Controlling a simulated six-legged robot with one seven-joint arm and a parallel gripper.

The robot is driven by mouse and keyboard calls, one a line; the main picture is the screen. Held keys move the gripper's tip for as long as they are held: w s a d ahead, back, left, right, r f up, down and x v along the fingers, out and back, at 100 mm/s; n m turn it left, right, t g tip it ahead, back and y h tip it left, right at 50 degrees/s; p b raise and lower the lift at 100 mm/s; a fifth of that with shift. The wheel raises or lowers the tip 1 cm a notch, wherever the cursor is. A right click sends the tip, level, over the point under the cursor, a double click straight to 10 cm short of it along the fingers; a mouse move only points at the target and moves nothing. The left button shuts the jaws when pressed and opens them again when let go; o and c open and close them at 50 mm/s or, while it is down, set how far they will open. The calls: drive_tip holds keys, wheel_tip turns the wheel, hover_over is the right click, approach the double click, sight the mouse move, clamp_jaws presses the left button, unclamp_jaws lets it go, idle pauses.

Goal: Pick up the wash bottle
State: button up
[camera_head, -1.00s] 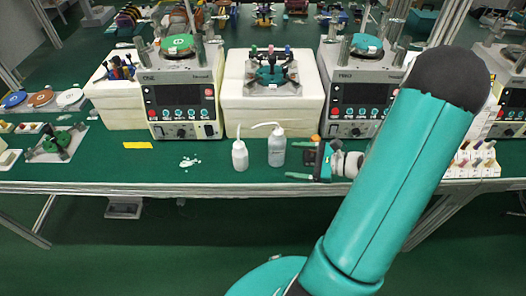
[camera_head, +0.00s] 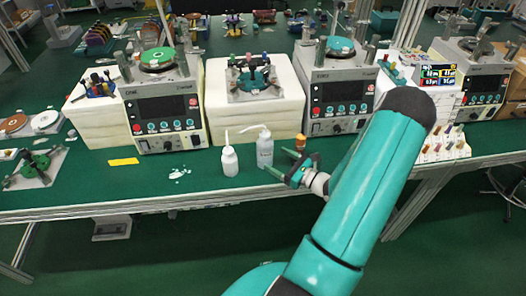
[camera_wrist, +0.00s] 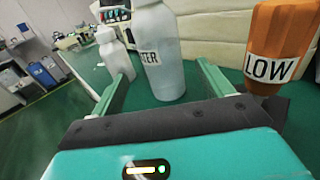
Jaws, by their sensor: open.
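A tall white wash bottle (camera_head: 265,150) with a bent spout stands upright on the green bench, near its front edge. In the wrist view the same bottle (camera_wrist: 165,62) shows a label ending in "TER"; its top is cut off. A shorter white bottle (camera_head: 229,161) with a thin spout stands just left of it, and also shows in the wrist view (camera_wrist: 113,52). My gripper (camera_head: 277,162) is open and empty, low over the bench just right of the tall bottle. In the wrist view the bottle appears between the fingertips (camera_wrist: 162,72); contact cannot be told.
An orange bottle labelled "LOW" (camera_wrist: 278,45) stands close by my gripper's right finger. A white block (camera_head: 216,100) and lapping machines (camera_head: 160,105) stand behind. A yellow strip (camera_head: 123,161) and white bits (camera_head: 179,173) lie left. The bench between them and the bottles is clear.

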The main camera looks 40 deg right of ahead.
sight(265, 151)
drive_tip(key=shift+w, duration=0.55)
drive_tip(key=w, duration=0.3)
drive_tip(key=w+a, duration=0.1)
drive_tip(key=w, duration=0.1)
drive_tip(key=shift+w, duration=0.3)
drive_tip(key=shift+c, duration=0.5)
drive_tip(key=c, duration=1.2)
drive_tip(key=shift+r, duration=0.15)
